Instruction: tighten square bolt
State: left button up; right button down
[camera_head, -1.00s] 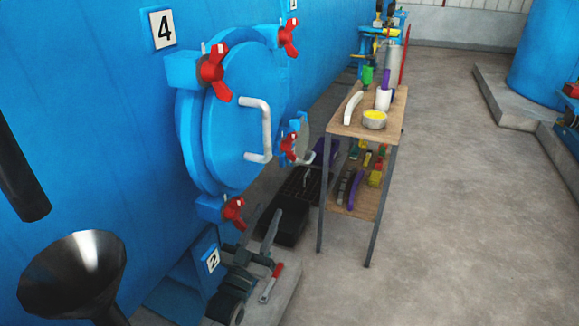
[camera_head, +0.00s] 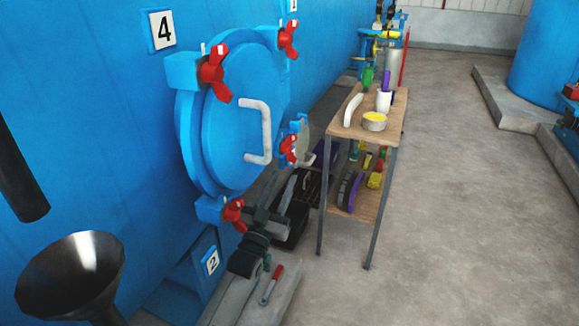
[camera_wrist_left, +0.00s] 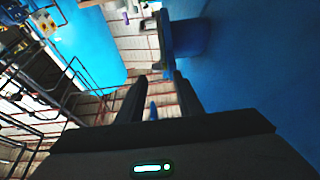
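A round blue autoclave door (camera_head: 240,125) fills the left middle of the head view. Red winged bolts sit around its rim: upper left (camera_head: 213,73), upper right (camera_head: 288,40), right (camera_head: 289,150) and bottom (camera_head: 234,214). I cannot tell which one is the square bolt. My left gripper (camera_head: 280,192) is just right of the bottom bolt, its fingers pointing up and apart from the bolts. In the left wrist view its two fingers (camera_wrist_left: 158,98) stand apart with nothing held between them. A blue block (camera_wrist_left: 182,38) shows beyond the fingertips. My right gripper is not in view.
A white handle (camera_head: 265,130) sticks out from the door. A two-level wooden table (camera_head: 350,125) with a cup, a bowl and tools stands to the right. A red-handled tool (camera_head: 272,284) lies on the concrete ledge below. The floor at right is clear.

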pick_arm(q)
jog(key=shift+x, duration=3.15)
grip_shut()
